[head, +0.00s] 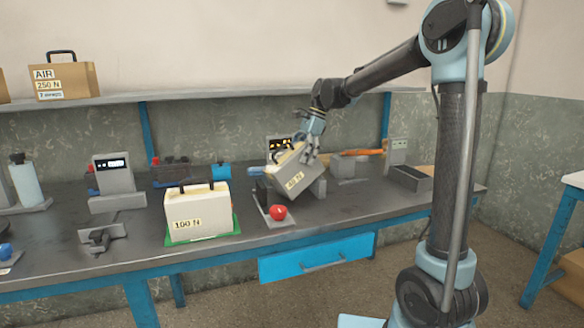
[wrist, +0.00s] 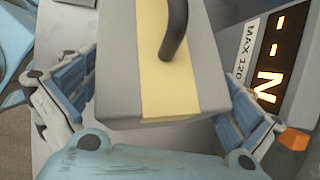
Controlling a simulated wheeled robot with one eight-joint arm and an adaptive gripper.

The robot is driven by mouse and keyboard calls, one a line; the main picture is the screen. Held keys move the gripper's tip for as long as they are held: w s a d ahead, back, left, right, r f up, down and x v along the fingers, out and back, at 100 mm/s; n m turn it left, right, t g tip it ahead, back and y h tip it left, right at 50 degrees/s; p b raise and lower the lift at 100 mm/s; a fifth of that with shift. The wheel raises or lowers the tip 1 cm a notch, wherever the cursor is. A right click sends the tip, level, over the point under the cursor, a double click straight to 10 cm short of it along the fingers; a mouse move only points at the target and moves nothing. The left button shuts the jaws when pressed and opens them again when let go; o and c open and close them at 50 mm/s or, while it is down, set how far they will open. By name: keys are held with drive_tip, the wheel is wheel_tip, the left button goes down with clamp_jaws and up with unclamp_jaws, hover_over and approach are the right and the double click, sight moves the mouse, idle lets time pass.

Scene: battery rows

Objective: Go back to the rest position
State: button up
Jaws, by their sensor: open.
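A grey box with a yellow stripe, a dark handle and a label that seems to read 40 N (head: 293,180) is tilted above the right half of the bench. My gripper (head: 311,155) is at its upper right side. In the wrist view the box (wrist: 120,60) lies between the spread blue fingers of my gripper (wrist: 158,105), with the handle on the right of the stripe. The fingers are open, with one on each side of the box. I cannot tell what the tilted box rests on.
A device with a lit display (wrist: 275,60) marked MAX 120 stands close by the right finger. A red ball-shaped knob (head: 277,212) is in front of the tilted box. A white 100 N case (head: 197,212) stands on a green mat to the left. A grey tray (head: 409,178) is to the right.

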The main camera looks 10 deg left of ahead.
sight(300, 148)
drive_tip(key=r, duration=0.2)
drive_tip(key=s+r, duration=0.1)
drive_tip(key=r, duration=0.1)
drive_tip(key=s+r, duration=0.1)
drive_tip(key=r, duration=0.1)
drive_tip(key=shift+d, duration=0.4)
drive_tip(key=shift+d+r, duration=0.1)
drive_tip(key=shift+r, duration=0.1)
drive_tip(key=shift+d, duration=0.25)
drive_tip(key=s+d+f+n+t+h, duration=0.1)
drive_tip(key=s+d+f+n+t, duration=0.3)
drive_tip(key=d, duration=0.8)
drive_tip(key=s+d+f+n+t+h, duration=0.25)
drive_tip(key=d+f+n, duration=0.2)
drive_tip(key=d, duration=0.75)
drive_tip(key=s+d+f+n+t, duration=0.3)
drive_tip(key=s+d+f, duration=0.15)
drive_tip(key=d, duration=0.75)
drive_tip(key=s+f+g, duration=0.4)
drive_tip(key=s+f, duration=0.7)
drive_tip(key=s, duration=0.3)
drive_tip(key=shift+s+f+n+g, duration=0.3)
drive_tip(key=shift+n+g, duration=0.05)
drive_tip(key=shift+d, duration=0.1)
